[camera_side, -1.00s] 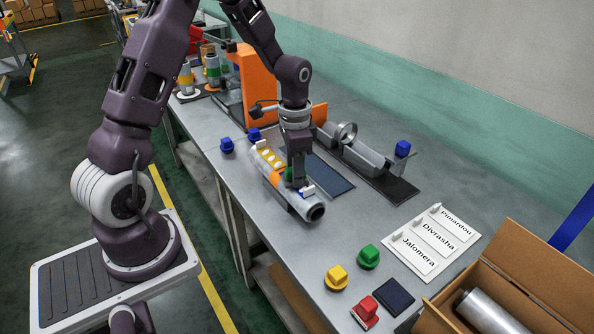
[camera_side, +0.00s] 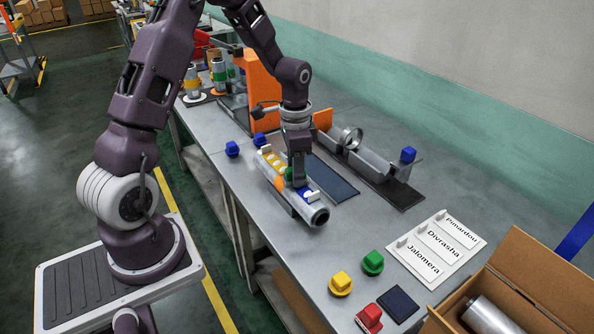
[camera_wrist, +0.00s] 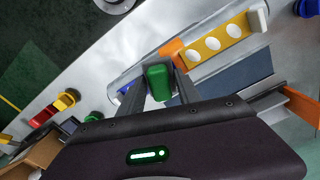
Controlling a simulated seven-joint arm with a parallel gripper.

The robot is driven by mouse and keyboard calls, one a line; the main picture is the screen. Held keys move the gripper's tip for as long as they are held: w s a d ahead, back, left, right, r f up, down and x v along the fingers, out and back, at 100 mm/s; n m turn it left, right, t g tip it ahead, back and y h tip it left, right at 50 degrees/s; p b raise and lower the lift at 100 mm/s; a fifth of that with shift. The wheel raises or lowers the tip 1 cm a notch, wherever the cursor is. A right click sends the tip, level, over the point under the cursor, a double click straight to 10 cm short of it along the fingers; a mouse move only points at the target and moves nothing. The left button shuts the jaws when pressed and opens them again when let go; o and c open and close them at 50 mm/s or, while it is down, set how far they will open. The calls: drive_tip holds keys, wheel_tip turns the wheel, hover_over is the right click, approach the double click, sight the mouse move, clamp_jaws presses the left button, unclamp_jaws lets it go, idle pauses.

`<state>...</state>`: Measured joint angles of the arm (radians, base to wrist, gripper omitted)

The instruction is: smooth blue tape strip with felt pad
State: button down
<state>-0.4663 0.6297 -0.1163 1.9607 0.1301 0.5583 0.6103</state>
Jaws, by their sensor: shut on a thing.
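A grey tube (camera_side: 318,215) lies in a cradle near the table's front edge. Near its right end is a blue strip (camera_side: 304,194) with a white tab; in the wrist view the blue strip (camera_wrist: 127,88) shows only partly, beside a finger. My gripper (camera_side: 297,184) is over the tube, just left of the blue strip. It is shut on a green block (camera_wrist: 158,82), which also shows small in the side view (camera_side: 288,174). The block's underside is hidden, so I cannot tell whether felt touches the tube.
A yellow strip with white ovals (camera_wrist: 214,45) and an orange piece (camera_wrist: 171,52) are farther left along the tube. Yellow (camera_side: 340,283), green (camera_side: 372,263) and red (camera_side: 369,318) knobbed blocks stand at the right, beside a dark pad (camera_side: 398,304), name board (camera_side: 437,247) and open box (camera_side: 540,290).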

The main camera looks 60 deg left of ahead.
drive_tip(key=shift+a, duration=0.25)
drive_tip(key=shift+a, duration=0.6)
drive_tip(key=shift+r, duration=3.5)
drive_tip(key=shift+d+f, duration=0.2)
drive_tip(key=shift+f, duration=0.85)
drive_tip(key=shift+d+f, duration=0.2)
drive_tip(key=shift+f, duration=0.85)
drive_tip(key=shift+d+f, duration=0.2)
drive_tip(key=shift+f, duration=0.85)
